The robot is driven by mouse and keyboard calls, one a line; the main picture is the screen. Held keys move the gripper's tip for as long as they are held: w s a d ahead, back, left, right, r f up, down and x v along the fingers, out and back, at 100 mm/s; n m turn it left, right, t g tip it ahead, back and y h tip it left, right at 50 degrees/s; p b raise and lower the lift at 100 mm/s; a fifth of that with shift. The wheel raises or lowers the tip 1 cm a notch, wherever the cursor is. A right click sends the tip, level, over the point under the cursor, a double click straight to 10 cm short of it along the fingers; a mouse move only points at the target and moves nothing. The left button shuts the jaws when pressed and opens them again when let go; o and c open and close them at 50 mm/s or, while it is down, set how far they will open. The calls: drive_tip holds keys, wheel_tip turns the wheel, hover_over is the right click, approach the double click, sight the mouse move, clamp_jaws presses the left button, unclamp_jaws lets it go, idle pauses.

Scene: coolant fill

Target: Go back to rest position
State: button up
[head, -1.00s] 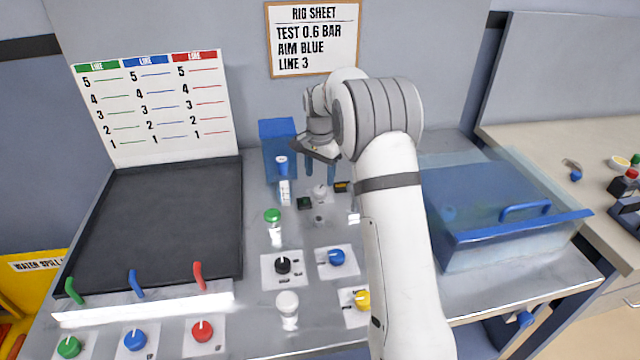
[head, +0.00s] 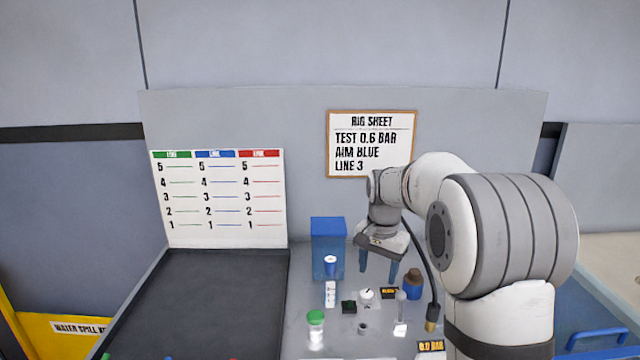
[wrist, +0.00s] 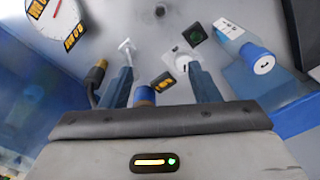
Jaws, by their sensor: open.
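My gripper (head: 378,268) hangs over the back of the metal bench in the head view, its two blue fingers apart and pointing down. Nothing is between the fingers that I can make out. In the wrist view the open fingers (wrist: 162,88) spread over the bench top, with a blue-and-brown capped part (wrist: 145,96) showing near the palm. My white arm reaches in from the right of the head view.
A blue box (head: 328,245) and a blue-capped bottle (head: 330,285) stand left of my gripper. A green-capped bottle (head: 315,328) is nearer. The dark tray (head: 215,300) lies left; the rig sheet (head: 371,145) hangs behind.

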drive_tip(key=s+n+t, duration=0.2)
drive_tip(key=s+n, duration=0.5)
drive_tip(key=s, duration=2.2)
drive_tip(key=shift+d, duration=0.15)
drive_tip(key=shift+s, duration=0.1)
